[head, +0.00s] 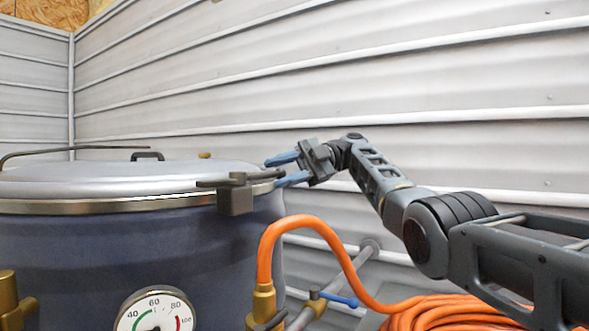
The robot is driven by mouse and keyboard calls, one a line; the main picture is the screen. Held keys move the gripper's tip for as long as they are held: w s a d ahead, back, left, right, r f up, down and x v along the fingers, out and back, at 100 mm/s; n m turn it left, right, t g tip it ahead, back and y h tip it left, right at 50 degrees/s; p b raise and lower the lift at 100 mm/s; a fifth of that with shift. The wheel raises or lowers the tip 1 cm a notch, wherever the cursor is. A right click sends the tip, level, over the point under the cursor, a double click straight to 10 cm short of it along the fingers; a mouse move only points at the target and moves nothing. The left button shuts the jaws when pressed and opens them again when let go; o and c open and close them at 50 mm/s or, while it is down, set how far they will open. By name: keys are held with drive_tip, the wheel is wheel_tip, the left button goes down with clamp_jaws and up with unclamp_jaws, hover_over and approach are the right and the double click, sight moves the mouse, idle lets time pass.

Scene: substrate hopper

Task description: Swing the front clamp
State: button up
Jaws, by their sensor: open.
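The front clamp (236,198) is a dark grey block with a lever on the rim of a large blue hopper (120,245). Its lever reaches right over the edge of the metal lid (120,178). My gripper (277,171), with blue fingers, is open at the right end of the lever. One finger is above the lever's end and the other below or beside it. I cannot tell whether either finger touches the lever.
An orange hose (325,228) rises from a brass fitting (263,302) below the clamp and coils at lower right. A blue-handled valve (338,299) and a dial gauge (155,312) are low in front. A corrugated wall (330,80) stands behind.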

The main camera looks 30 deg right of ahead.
drive_tip(key=shift+p+v, duration=1.7)
drive_tip(key=shift+v, duration=0.4)
